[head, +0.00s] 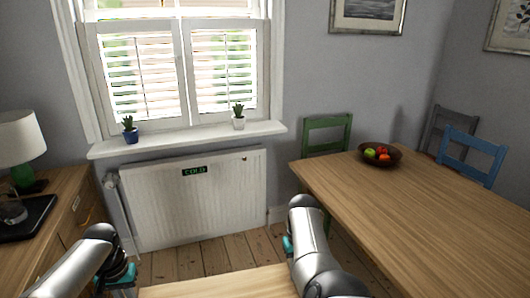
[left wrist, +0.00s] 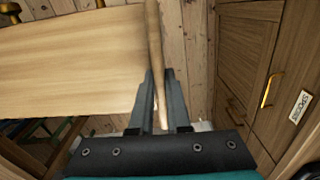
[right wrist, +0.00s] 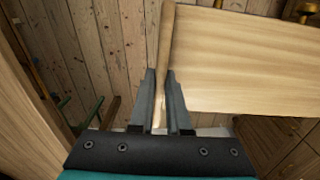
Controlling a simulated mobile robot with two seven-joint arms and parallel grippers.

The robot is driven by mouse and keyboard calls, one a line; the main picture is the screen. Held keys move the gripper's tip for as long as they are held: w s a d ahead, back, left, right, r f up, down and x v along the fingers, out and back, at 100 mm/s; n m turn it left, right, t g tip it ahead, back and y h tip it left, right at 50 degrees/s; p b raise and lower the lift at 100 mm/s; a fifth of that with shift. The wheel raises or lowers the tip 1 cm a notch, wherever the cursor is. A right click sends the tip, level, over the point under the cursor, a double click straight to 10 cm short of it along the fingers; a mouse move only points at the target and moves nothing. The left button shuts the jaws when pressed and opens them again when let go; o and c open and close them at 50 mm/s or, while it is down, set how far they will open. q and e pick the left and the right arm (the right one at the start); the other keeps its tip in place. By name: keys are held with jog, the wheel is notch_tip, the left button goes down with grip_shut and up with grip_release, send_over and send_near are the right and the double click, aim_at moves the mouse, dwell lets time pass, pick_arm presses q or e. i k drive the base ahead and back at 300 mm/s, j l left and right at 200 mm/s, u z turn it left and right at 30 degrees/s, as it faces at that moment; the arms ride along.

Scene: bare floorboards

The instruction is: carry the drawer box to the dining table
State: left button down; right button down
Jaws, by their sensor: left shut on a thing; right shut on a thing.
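The drawer box (head: 215,285) is pale wood and shows at the bottom edge of the head view, between my two arms. My left gripper (head: 122,278) is shut on its left edge; the left wrist view shows the fingers (left wrist: 160,78) around a thin upright wall of the box (left wrist: 70,60). My right gripper (head: 289,245) is shut on the opposite wall, seen between the fingers (right wrist: 161,78) beside the box (right wrist: 245,60) in the right wrist view. The dining table (head: 430,220) is wooden and stands to the right. Most of the box is out of the head view.
A bowl of fruit (head: 380,155) sits on the table's far end. Green (head: 327,135) and blue (head: 472,155) chairs stand around it. A sideboard (head: 60,215) with a lamp (head: 20,140) is at left. A radiator (head: 195,195) is ahead, with bare floorboards (head: 215,257) before it.

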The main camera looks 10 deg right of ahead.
aim_at(457, 229)
jog(key=i+j+z, duration=0.15)
jog(key=z, duration=0.3)
jog(key=i+j+z, duration=0.1)
jog(key=z, duration=0.35)
jog(key=j+z, duration=0.25)
jog(key=z, duration=0.25)
jog(key=i+j+z, duration=0.1)
jog(key=j+z, duration=0.15)
jog(key=z, duration=0.2)
jog(key=j+z, duration=0.25)
jog(key=z, duration=0.2)
